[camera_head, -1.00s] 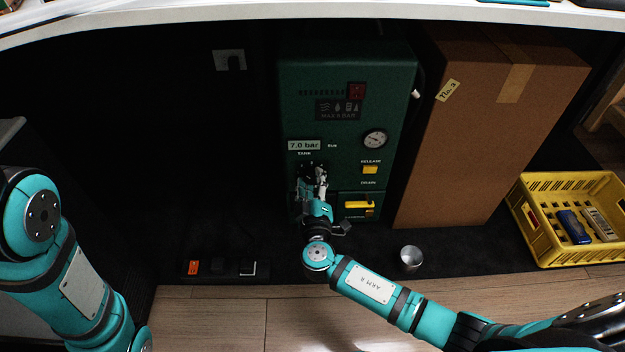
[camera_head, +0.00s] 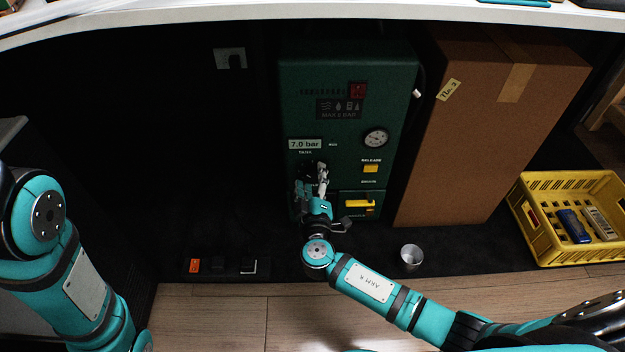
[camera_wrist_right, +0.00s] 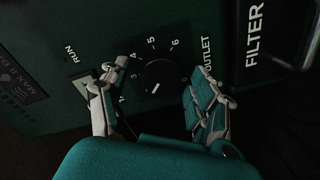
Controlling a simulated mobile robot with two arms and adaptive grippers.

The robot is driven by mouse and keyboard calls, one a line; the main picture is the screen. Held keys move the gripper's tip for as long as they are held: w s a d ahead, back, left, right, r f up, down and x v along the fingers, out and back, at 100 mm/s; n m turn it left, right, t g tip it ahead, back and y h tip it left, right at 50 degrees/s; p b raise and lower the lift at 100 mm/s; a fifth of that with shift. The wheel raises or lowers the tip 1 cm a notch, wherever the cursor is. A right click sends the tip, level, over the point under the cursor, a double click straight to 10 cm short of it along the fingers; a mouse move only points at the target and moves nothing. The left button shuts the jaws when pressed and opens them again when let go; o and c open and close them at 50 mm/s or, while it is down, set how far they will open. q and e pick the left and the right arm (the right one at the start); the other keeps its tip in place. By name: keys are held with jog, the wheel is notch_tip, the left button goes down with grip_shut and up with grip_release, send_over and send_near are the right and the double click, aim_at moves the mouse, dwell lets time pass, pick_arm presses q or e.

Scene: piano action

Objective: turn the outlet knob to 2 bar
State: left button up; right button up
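The outlet knob (camera_wrist_right: 158,77) is a round black dial on the green compressor (camera_head: 348,75). In the right wrist view its white mark points towards the bottom edge of the picture. Printed numbers around it include 3, 4, 5 and 6; the 2 cannot be made out near the left finger. The word OUTLET (camera_wrist_right: 207,52) stands beside it. My right gripper (camera_wrist_right: 155,88) is open, with one finger on each side of the knob; contact is not visible. In the head view my right gripper (camera_head: 313,178) covers the knob. My left gripper is out of the picture.
The compressor has a 7.0 bar display (camera_head: 305,144), a round gauge (camera_head: 376,138) and a yellow button (camera_head: 370,169). A tall cardboard box (camera_head: 490,120) stands right of it. A metal cup (camera_head: 411,257) and a yellow crate (camera_head: 541,237) are on the floor. A tabletop edge (camera_head: 250,17) hangs above.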

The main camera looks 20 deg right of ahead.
aim_at(312, 143)
notch_tip(312, 143, up, 10)
jog(key=shift+d+r, duration=0.1)
dwell(0.5)
jog(key=shift+f, duration=0.2)
